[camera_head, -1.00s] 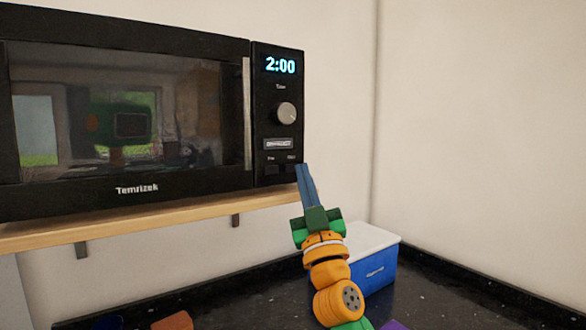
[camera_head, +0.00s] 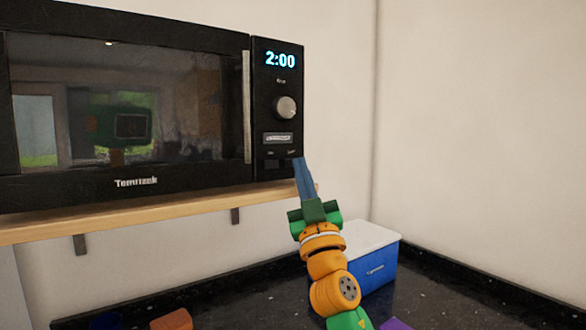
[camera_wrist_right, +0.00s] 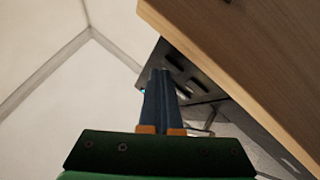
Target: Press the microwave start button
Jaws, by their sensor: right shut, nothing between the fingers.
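The black microwave (camera_head: 125,100) sits on a wooden shelf, with its door shut and its display (camera_head: 281,60) reading 2:00. A round knob (camera_head: 286,107) is below the display, and a row of buttons (camera_head: 279,164) is at the bottom of the panel. My right gripper (camera_head: 299,160) is shut and empty, its fingertips at the lower right of the panel, over the right end of the button row. In the right wrist view its fingers (camera_wrist_right: 160,72) point up at the panel's buttons (camera_wrist_right: 186,74); I cannot tell whether they touch. My left gripper is not in view.
The wooden shelf (camera_head: 150,213) juts out under the microwave, close to my right gripper; its edge (camera_wrist_right: 235,80) fills the upper right of the wrist view. A blue box with a white lid (camera_head: 375,270) stands on the dark counter below. The wall at right is clear.

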